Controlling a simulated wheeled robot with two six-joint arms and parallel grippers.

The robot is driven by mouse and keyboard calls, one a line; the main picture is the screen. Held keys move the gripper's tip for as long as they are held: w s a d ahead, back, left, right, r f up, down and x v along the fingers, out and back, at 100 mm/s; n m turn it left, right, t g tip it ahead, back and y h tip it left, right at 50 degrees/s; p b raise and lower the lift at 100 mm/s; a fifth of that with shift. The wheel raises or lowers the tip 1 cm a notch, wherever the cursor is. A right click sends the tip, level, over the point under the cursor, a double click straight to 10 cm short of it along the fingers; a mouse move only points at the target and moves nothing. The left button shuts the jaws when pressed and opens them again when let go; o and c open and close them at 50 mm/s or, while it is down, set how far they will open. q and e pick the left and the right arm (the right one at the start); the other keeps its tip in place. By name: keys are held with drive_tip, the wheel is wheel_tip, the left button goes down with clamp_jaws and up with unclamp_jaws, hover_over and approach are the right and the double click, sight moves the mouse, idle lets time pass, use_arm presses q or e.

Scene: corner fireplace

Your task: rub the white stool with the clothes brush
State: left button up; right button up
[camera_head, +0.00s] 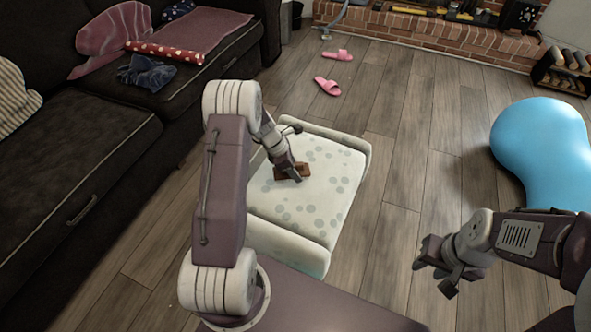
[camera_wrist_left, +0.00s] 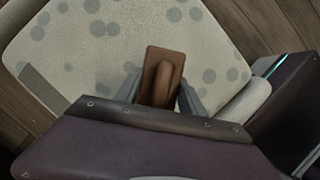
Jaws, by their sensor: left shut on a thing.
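The white stool (camera_head: 328,200) with grey-green dots stands on the floor in the middle of the head view; its dotted top fills much of the left wrist view (camera_wrist_left: 100,50). The brown clothes brush (camera_head: 283,173) is at the stool's top, and its wooden back and raised handle show in the left wrist view (camera_wrist_left: 165,82). My left gripper (camera_head: 290,171) is shut on the brush, one finger on each side of it. Whether the bristles touch the fabric is hidden. My right gripper (camera_head: 438,276) is empty and open, over the floor right of the stool.
A dark sofa (camera_head: 75,150) with cloths on it runs along the left. A blue peanut-shaped ball (camera_head: 540,150) lies at right. Pink slippers (camera_head: 328,86) lie beyond the stool. A brick hearth (camera_head: 440,36) is at the back. Wood floor between stool and ball is clear.

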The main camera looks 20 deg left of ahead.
use_arm(q)
drive_tip(key=shift+r+p, duration=1.45)
drive_tip(key=shift+r, duration=0.25)
